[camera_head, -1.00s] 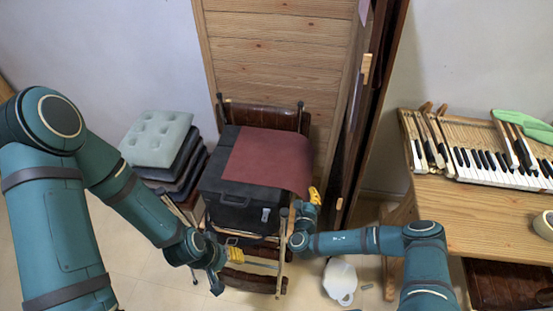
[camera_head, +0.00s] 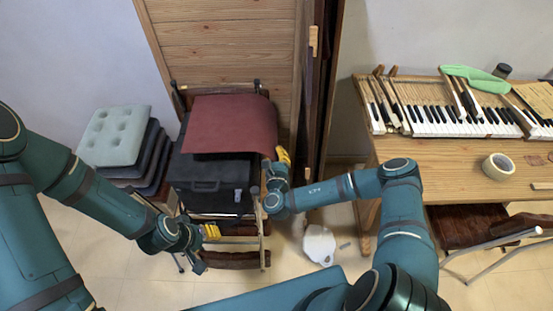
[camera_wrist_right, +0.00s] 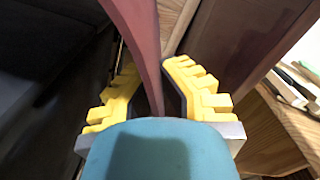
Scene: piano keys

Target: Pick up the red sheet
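The red sheet (camera_head: 232,125) lies over the top of a black case (camera_head: 212,185), its right edge at my right gripper (camera_head: 283,157). The sheet appears raised off the case top, with the case's front showing below. My left gripper (camera_head: 210,232) is at the lower front of the case, apart from the sheet; its finger opening is too small to tell.
A stack of cushions (camera_head: 115,138) stands left of the case. A wooden panel (camera_head: 225,45) rises behind. At right is a wooden table (camera_head: 440,155) with piano keys (camera_head: 450,118) and a tape roll (camera_head: 498,166). A white object (camera_head: 319,245) lies on the floor.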

